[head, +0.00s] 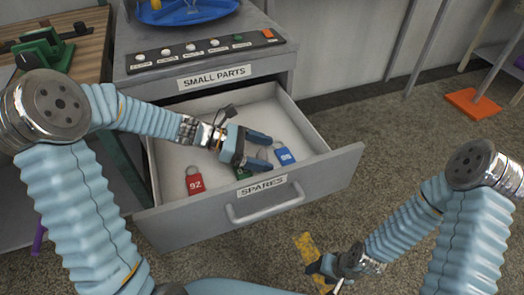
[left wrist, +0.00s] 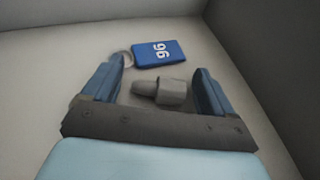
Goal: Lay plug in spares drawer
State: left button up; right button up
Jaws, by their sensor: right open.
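The spares drawer (head: 340,185) is pulled open, with the label SPARES on its front. My left gripper (head: 264,151) is inside the drawer, low over its floor, with its fingers apart. In the left wrist view a grey plug (left wrist: 163,92) lies between the open fingers of the left gripper (left wrist: 160,85), with a gap beside each finger. The plug appears to rest on the drawer floor. In the head view I cannot make it out near the gripper. My right gripper (head: 322,273) is open and empty, low at the front, outside the drawer.
In the drawer are a red tag (head: 195,184), a blue tag (head: 284,156) marked 96 in the left wrist view (left wrist: 159,52), and a green tag (head: 243,173) partly under my gripper. A blue tray (head: 185,12) sits on the cabinet top. The drawer walls surround the left gripper.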

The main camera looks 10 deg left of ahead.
pick_arm(q)
jog(key=shift+r, duration=0.25)
jog(key=v, duration=1.2)
jog(key=shift+f, duration=0.1)
dwell(0.8)
